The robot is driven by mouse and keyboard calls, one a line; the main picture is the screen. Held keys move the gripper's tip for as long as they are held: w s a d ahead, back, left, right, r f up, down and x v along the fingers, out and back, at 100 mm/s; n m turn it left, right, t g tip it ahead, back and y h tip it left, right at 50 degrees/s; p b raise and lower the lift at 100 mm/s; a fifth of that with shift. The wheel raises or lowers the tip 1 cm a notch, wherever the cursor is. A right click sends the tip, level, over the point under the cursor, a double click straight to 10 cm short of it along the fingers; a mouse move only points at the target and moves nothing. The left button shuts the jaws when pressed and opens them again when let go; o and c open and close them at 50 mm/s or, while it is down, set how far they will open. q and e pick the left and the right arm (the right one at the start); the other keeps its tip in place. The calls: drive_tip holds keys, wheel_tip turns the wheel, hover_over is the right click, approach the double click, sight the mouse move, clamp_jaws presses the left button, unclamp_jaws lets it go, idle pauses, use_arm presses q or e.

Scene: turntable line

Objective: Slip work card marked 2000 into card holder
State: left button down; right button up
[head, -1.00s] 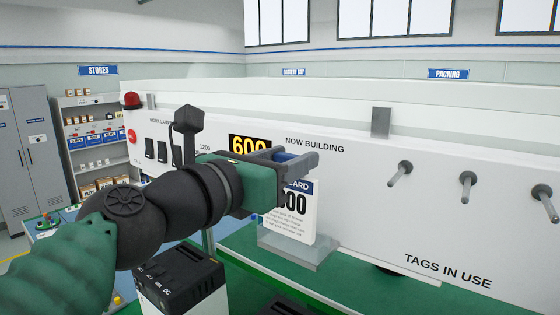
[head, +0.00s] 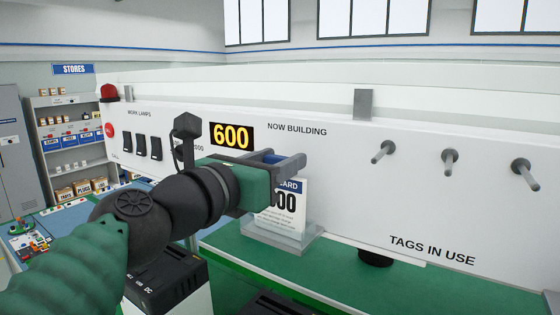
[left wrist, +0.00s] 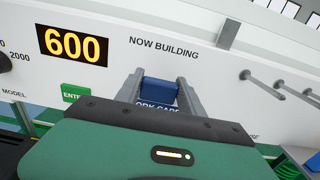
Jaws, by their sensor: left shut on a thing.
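My left gripper (head: 286,160) is shut on the top of a white work card (head: 288,212) with a blue header, at the front of the panel. The card hangs upright. Only "00" of its large number shows; my gripper hides the rest. A clear card holder (head: 312,240) is on the panel below the gripper, and the card's lower part overlaps it. I cannot tell how deep the card sits in it. In the left wrist view the fingers (left wrist: 160,92) flank a blue piece above the card's header (left wrist: 157,106). My right gripper is not in view.
A yellow "600" display (head: 232,136) and "NOW BUILDING" lettering are on the white panel. Several pegs (head: 448,160) stick out at the right. Black switches (head: 141,146) and a red lamp (head: 110,92) are at the left. A green ENTER button (left wrist: 76,93) shows in the wrist view.

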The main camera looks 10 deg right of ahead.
use_arm(q)
drive_tip(key=shift+a, duration=0.15)
drive_tip(key=c, duration=0.7)
unclamp_jaws()
drive_tip(key=shift+w+a+f, duration=0.1)
drive_tip(key=shift+a, duration=0.05)
drive_tip(key=shift+o, duration=0.2)
